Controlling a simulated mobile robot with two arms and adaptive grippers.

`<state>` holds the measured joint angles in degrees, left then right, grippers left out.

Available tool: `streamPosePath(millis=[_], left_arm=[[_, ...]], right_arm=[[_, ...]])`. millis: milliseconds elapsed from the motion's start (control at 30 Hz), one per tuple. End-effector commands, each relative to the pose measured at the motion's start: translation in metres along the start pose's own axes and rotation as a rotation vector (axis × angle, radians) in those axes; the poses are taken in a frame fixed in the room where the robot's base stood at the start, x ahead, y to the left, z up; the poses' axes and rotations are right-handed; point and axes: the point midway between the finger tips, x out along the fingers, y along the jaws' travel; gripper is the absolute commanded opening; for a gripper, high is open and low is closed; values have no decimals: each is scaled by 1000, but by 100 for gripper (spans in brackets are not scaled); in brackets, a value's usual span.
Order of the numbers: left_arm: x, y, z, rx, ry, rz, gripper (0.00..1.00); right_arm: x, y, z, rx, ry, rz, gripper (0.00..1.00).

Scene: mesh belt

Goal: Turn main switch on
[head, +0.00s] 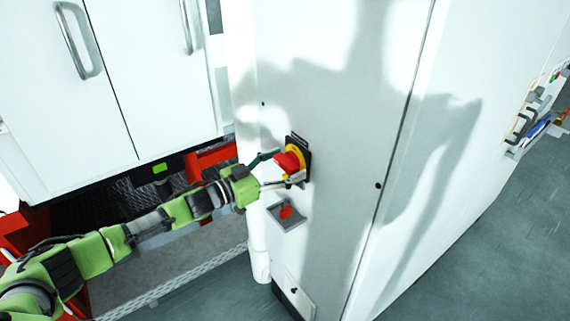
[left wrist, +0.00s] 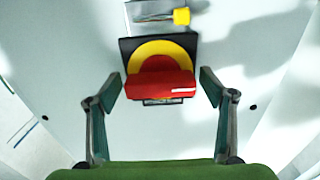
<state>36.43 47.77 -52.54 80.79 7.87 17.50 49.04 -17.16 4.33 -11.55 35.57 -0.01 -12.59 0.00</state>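The main switch (head: 291,160) is a red rotary knob on a yellow disc with a black square plate, on the white cabinet front in the head view. It also shows in the left wrist view (left wrist: 160,82), where the red handle lies crosswise. My left gripper (head: 277,168) is at the switch. In the left wrist view its two fingers (left wrist: 158,88) stand open, one on each side of the red handle, with gaps visible between the fingers and the handle. My right gripper is not in view.
White cabinet doors with a metal handle (head: 78,40) are at the left. A rack with tools (head: 535,120) hangs at the far right. Grey floor is clear at the lower right.

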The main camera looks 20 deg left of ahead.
Motion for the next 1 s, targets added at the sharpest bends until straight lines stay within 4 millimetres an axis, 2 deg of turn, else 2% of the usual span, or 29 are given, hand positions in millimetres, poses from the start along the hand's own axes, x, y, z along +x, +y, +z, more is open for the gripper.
streamPosePath(millis=[33,133,567,1000], left_arm=[[0,0,0,0,0,0,62],[0,0,0,0,0,0,36],[-1,0,1,54,0,-1,36],[-1,0,2,394,-1,-1,36]], right_arm=[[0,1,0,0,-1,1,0],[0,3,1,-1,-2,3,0],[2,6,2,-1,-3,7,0],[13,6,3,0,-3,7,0]])
